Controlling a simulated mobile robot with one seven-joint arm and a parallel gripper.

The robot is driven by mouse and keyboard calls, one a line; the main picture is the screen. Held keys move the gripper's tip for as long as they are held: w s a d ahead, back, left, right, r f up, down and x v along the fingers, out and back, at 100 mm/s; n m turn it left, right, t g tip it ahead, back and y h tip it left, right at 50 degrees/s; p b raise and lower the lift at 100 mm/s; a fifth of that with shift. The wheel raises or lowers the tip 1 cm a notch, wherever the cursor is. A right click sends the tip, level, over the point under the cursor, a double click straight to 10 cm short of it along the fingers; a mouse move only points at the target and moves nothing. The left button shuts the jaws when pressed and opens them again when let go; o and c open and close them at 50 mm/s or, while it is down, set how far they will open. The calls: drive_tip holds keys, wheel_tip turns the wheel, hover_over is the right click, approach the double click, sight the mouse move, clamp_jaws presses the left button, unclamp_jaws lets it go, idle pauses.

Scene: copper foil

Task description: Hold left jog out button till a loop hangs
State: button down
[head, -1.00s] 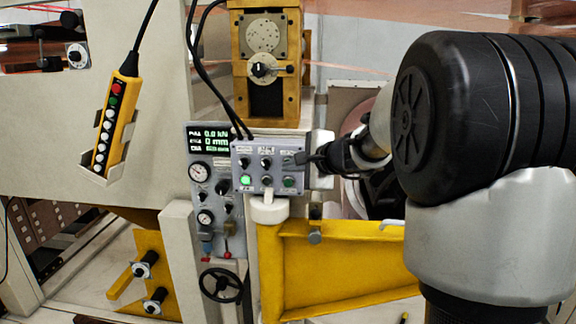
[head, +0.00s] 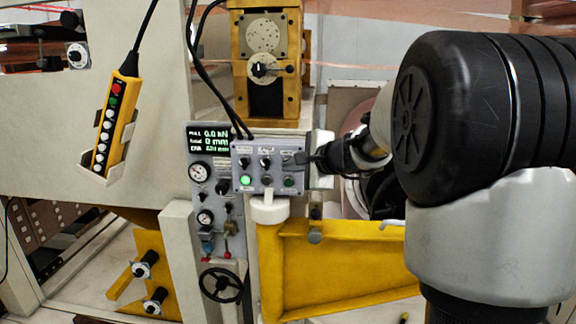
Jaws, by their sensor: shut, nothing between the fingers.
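A small grey control box (head: 254,160) sits on a white post in the middle of the head view. It has dark knobs on its upper row and a lit green button (head: 245,180) at its lower left. A darker green button (head: 289,182) is at its lower right. My gripper (head: 306,158) is shut and empty, its tip at the box's upper right, over or against a knob there; I cannot tell whether it touches. Button labels are too small to read. Copper foil (head: 420,22) runs across the top right; no hanging loop is visible.
A display (head: 209,139) left of the box reads 0.0 kN and 0 mm. A yellow pendant (head: 118,112) hangs at left. A yellow bracket (head: 340,262) and a black handwheel (head: 221,285) are below. My arm hides the right side.

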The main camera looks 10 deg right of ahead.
drive_tip(key=shift+s, duration=0.15)
drive_tip(key=shift+s+a+b, duration=0.25)
drive_tip(key=shift+s+b, duration=0.2)
drive_tip(key=shift+s, duration=0.25)
drive_tip(key=s, duration=0.1)
drive_tip(key=s+a+b, duration=0.1)
drive_tip(key=s, duration=0.1)
drive_tip(key=s+b, duration=0.1)
drive_tip(key=shift+s+a, duration=0.3)
drive_tip(key=shift+s, duration=0.05)
